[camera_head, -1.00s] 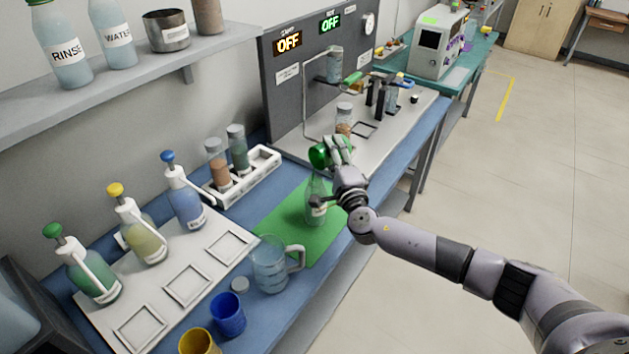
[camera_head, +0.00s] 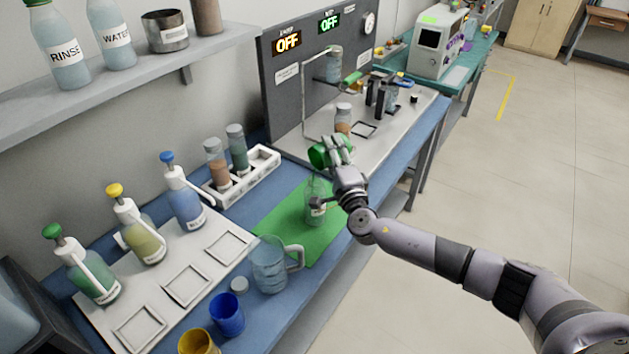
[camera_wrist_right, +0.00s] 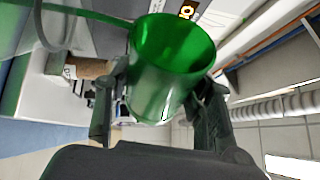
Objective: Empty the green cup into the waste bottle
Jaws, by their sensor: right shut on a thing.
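The green cup (camera_head: 318,156) is held tilted on its side in the air, above the green mat (camera_head: 283,226). My right gripper (camera_head: 337,150) is shut on it, with fingers on both sides of its wall in the wrist view (camera_wrist_right: 165,105). There the cup's mouth (camera_wrist_right: 172,40) faces up in the picture and I see no contents inside. A clear bottle with a white label (camera_head: 316,210), apparently the waste bottle, stands upright on the mat below the cup. My gripper partly covers the space above its neck. My left gripper is not in view.
A clear pitcher (camera_head: 268,268) stands at the mat's near edge, with blue (camera_head: 227,316) and yellow (camera_head: 198,343) cups nearer. A white rack with vials (camera_head: 262,172) lies behind the mat. A metal frame (camera_head: 304,100) stands beyond the cup.

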